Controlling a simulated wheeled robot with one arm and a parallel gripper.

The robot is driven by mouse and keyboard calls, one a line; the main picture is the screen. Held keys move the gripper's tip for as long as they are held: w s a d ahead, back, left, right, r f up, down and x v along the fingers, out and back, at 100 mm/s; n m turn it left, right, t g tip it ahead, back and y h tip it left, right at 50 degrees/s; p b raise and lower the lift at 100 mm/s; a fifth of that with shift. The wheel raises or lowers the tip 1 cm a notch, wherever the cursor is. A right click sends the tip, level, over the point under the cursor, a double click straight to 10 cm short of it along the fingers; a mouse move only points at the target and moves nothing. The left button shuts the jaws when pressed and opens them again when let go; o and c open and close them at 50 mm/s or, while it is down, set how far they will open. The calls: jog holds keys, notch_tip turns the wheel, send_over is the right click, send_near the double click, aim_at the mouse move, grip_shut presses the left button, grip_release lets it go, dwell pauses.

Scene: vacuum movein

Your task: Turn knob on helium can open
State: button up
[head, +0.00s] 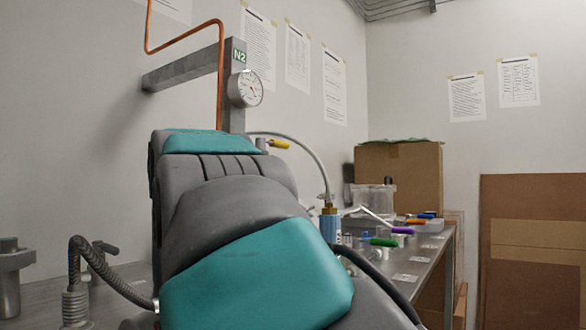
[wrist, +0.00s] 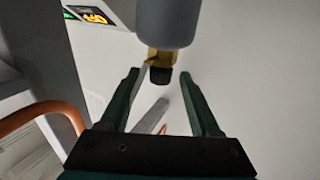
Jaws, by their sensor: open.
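In the wrist view, a grey cylindrical body (wrist: 167,20) enters from the top, with a brass fitting (wrist: 160,56) and a small black knob-like end (wrist: 161,75) below it. No lettering shows on this body, so I cannot confirm that it is the helium can. My gripper (wrist: 158,74) is open, with one dark green finger on each side of the black end. Gaps show on both sides in the picture; the depth between fingertips and knob is hard to judge. In the head view my arm hides the gripper and this part.
A wall post with an N2 label and a round gauge (head: 245,88) stands beside a copper pipe (head: 220,75). The metal bench (head: 433,250) holds a blue fitting with a brass top (head: 329,222) and several coloured handles. A cardboard box (head: 400,165) stands behind.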

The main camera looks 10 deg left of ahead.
jog(key=shift+p+x, duration=0.6)
jog(key=shift+x, duration=1.7)
jog(key=shift+c, duration=0.4)
grip_shut()
